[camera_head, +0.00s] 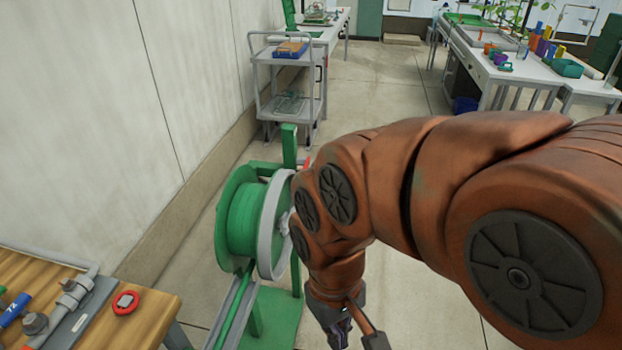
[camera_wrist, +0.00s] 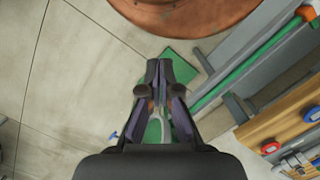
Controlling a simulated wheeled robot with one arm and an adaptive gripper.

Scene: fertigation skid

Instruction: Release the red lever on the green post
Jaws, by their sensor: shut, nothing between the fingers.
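The green post (camera_head: 289,146) rises behind a green hose reel (camera_head: 243,218) in the head view. A small red piece (camera_head: 306,163), probably the red lever, shows beside the post; my arm hides most of it, so its position cannot be told. My gripper (camera_head: 356,338) hangs low, in front and to the right of the reel stand, partly cut off by the frame's bottom edge. In the wrist view my gripper (camera_wrist: 158,70) is shut and empty, its tips over a green base plate (camera_wrist: 182,68). I do not make out the lever there.
A wooden bench (camera_head: 145,318) with a red ring-shaped part (camera_head: 125,302) and grey pipe stands at the lower left. A grey cart (camera_head: 292,85) stands behind the reel by the wall. White tables (camera_head: 500,72) are at the far right. Floor between is clear.

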